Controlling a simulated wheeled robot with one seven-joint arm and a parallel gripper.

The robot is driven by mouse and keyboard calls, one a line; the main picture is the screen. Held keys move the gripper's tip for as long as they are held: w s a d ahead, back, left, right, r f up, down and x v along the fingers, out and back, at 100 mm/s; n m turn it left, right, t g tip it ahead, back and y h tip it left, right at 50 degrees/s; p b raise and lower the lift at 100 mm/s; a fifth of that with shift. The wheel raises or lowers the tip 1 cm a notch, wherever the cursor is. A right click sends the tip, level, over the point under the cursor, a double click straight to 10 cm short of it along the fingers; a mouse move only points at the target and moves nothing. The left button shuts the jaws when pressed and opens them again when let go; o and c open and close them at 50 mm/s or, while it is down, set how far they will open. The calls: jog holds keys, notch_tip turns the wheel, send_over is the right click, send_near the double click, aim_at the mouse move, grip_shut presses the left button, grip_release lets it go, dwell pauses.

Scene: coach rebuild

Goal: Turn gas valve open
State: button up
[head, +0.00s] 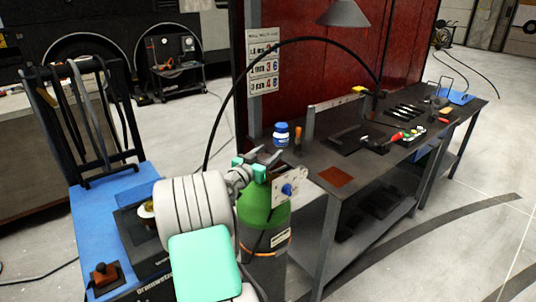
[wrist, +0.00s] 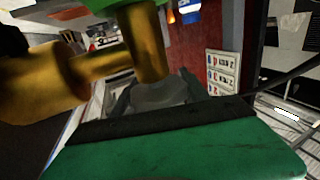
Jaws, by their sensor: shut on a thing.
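The green gas cylinder (head: 262,212) stands at the left end of the workbench, and a little of its green top shows in the wrist view (wrist: 112,10). Its brass valve (wrist: 152,42) fills the upper left of the wrist view, which is upside down. My gripper (head: 262,158) is at the cylinder's top and its jaws are shut on the valve's top, which is largely hidden. In the wrist view, my green and black gripper parts cover the lower area. A pale plate with a blue knob (head: 288,190) is beside the cylinder's upper right.
The dark workbench (head: 335,180) holds tools, a blue-and-white container (head: 281,134) and a lamp (head: 343,13). A black hose (head: 300,39) arches over my gripper. A blue cart (head: 80,215) stands left. Open floor (head: 440,240) lies to the right.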

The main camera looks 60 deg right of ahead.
jog(key=n+t, duration=0.1)
jog(key=t, duration=0.1)
jog(key=n+t, duration=0.1)
jog(key=t, duration=0.1)
jog(key=shift+w+n+p, duration=0.35)
jog(key=shift+n+p, duration=0.05)
jog(key=o, duration=1.4)
jog(key=a, duration=0.2)
jog(key=a+b, duration=0.1)
jog(key=a, duration=0.2)
jog(key=s+a, duration=0.1)
jog(key=a, duration=0.1)
jog(key=shift+a+b, duration=0.4)
